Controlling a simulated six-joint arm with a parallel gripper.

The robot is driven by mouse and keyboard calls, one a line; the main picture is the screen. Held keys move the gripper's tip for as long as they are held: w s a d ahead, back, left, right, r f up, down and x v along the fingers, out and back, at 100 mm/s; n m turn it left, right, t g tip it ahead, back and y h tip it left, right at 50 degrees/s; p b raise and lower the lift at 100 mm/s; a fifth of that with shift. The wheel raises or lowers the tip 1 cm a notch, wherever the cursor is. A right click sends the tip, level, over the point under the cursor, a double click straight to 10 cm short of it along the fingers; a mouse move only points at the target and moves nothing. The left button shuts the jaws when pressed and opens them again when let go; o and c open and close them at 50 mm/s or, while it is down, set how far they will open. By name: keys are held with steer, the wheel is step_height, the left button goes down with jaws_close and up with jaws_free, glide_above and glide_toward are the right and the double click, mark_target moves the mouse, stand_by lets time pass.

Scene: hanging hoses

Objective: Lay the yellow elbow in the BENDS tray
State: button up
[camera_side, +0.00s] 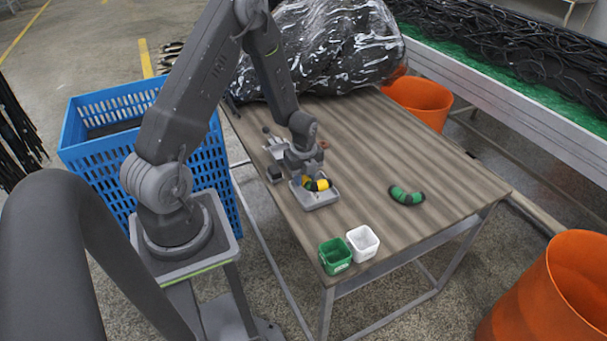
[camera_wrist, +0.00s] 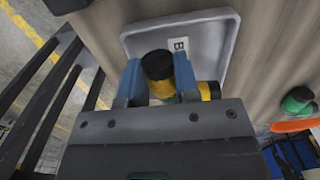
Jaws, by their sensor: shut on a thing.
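The yellow elbow (camera_side: 319,184) has black ends and is held at my gripper (camera_side: 310,178). In the wrist view the blue fingers of my gripper (camera_wrist: 158,78) are shut on the yellow elbow (camera_wrist: 162,89), one on each side; its other end sticks out to the right. The shallow grey tray (camera_side: 316,202) lies below it on the table. In the wrist view the tray (camera_wrist: 215,36) shows a label starting with "B", the remainder hidden. The elbow is over or in the tray; I cannot tell whether it touches the floor.
A green elbow (camera_side: 406,195) with dark ends lies on the table (camera_side: 440,165) to the right. A green bin (camera_side: 334,256) and a white bin (camera_side: 363,243) stand at the front edge. A bagged bundle (camera_side: 325,45) fills the back. The table's right side is mostly clear.

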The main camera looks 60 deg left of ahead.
steer(key=o, duration=1.4)
steer(key=shift+r, duration=0.15)
steer(key=shift+r, duration=3.4)
steer(key=d+r+n+t, duration=0.1)
steer(key=d+r+n, duration=0.35)
steer(key=r, duration=0.45)
steer(key=s+d+r+n+t, duration=0.1)
steer(key=s+d+r+n, duration=0.3)
steer(key=d+r, duration=0.1)
steer(key=s+d+r+n+t, duration=0.2)
steer(key=s+d+r+n, duration=0.3)
steer(key=r, duration=0.1)
steer(key=s+d+r+n+t, duration=0.1)
steer(key=s+d+r+n, duration=0.3)
steer(key=d+r, duration=0.1)
steer(key=shift+s+r+n+t, duration=0.25)
steer(key=shift+s+n+t, duration=0.05)
steer(key=shift+n, duration=0.05)
